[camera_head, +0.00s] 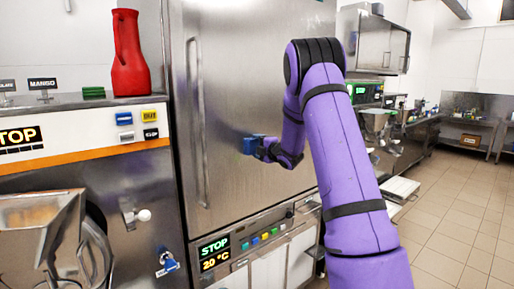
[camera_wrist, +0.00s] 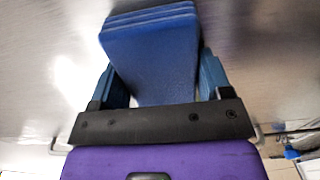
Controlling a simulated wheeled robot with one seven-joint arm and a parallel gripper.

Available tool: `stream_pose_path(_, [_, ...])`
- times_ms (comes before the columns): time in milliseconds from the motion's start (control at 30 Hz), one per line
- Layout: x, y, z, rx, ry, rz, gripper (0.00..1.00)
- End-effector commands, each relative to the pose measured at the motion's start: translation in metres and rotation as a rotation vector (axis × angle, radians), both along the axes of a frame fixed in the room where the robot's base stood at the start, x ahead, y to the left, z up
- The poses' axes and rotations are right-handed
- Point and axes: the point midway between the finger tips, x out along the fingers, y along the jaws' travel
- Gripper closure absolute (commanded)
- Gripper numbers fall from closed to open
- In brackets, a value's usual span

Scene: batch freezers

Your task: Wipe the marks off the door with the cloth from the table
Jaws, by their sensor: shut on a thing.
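My gripper (camera_head: 262,147) is at the front of the steel door (camera_head: 240,60), in its lower middle part. It is shut on a blue folded cloth (camera_head: 248,145), which looks to be against the door or very near it. In the wrist view the cloth (camera_wrist: 150,55) sits between the two blue fingers (camera_wrist: 165,85), with its layered edge toward the door surface (camera_wrist: 50,60). I cannot make out clear marks on the door; the part behind the cloth and my arm is hidden.
A long vertical handle (camera_head: 198,120) runs down the door's left side. A control panel (camera_head: 250,240) lies below the door. A red jug (camera_head: 128,55) stands on the machine at left, with a metal hopper (camera_head: 40,225) below. Open tiled floor (camera_head: 450,220) lies to the right.

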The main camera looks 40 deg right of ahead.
Motion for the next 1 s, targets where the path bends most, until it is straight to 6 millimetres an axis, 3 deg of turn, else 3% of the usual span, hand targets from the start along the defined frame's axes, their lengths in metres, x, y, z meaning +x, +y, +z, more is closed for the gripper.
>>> stream_pose_path(533, [-0.001, 0.039, 0.001, 0.0, -0.003, 0.006, 0.47])
stream_pose_path(1000, [-0.003, 0.06, 0.001, 0.0, -0.003, 0.005, 0.47])
